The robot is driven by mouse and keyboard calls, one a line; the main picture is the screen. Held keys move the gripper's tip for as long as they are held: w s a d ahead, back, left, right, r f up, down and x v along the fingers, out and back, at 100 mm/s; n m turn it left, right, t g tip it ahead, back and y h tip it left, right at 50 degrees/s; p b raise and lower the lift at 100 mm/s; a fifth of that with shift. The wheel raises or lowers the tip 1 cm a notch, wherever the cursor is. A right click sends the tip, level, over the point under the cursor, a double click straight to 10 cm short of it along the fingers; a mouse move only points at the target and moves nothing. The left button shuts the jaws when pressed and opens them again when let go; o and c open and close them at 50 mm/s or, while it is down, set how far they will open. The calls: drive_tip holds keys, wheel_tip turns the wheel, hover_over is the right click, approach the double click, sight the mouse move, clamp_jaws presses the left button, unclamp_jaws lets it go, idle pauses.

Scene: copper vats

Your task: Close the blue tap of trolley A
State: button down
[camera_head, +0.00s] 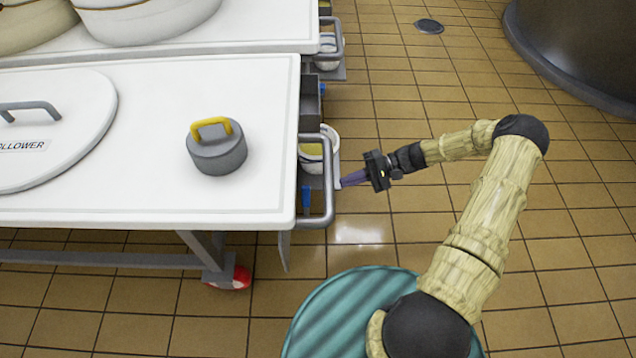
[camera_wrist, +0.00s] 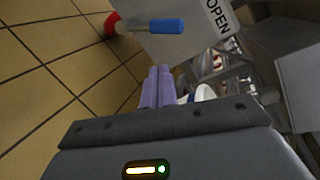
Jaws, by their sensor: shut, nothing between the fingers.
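The blue tap (camera_head: 306,196) is at the end of the near white-topped trolley (camera_head: 150,205), below its top and behind the grey push handle. In the wrist view the blue lever (camera_wrist: 166,26) sits on a pale panel, beside a label (camera_wrist: 216,14) reading "OPEN". No letter naming the trolley is visible. My gripper (camera_head: 345,180) is just right of the trolley's end, pointing left toward it. In the wrist view its purple fingers (camera_wrist: 158,88) are together and empty, apart from the lever, which lies beyond their tips.
The grey push handle (camera_head: 329,180) sticks out from the trolley's end near my gripper. A white bucket (camera_head: 332,138) stands behind it. A second trolley (camera_head: 255,25) is farther back, and a large dark vat (camera_head: 580,45) stands at upper right. Tiled floor is clear between.

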sight(306, 206)
drive_tip(key=w+d+t+y, duration=0.1)
drive_tip(key=w+d+f+m+t+y, duration=0.1)
drive_tip(key=y, duration=0.1)
drive_tip(key=shift+w+f, duration=0.2)
drive_tip(key=shift+w, duration=0.15)
drive_tip(key=shift+t, duration=0.4)
drive_tip(key=s+a+r+b, duration=0.1)
drive_tip(key=s+a+b, duration=0.3)
drive_tip(key=a, duration=0.7)
drive_tip(key=b, duration=0.2)
drive_tip(key=shift+r+b, duration=0.3)
drive_tip(key=shift+r, duration=0.1)
drive_tip(key=shift+w+d+r, duration=0.1)
drive_tip(key=shift+w+d, duration=0.05)
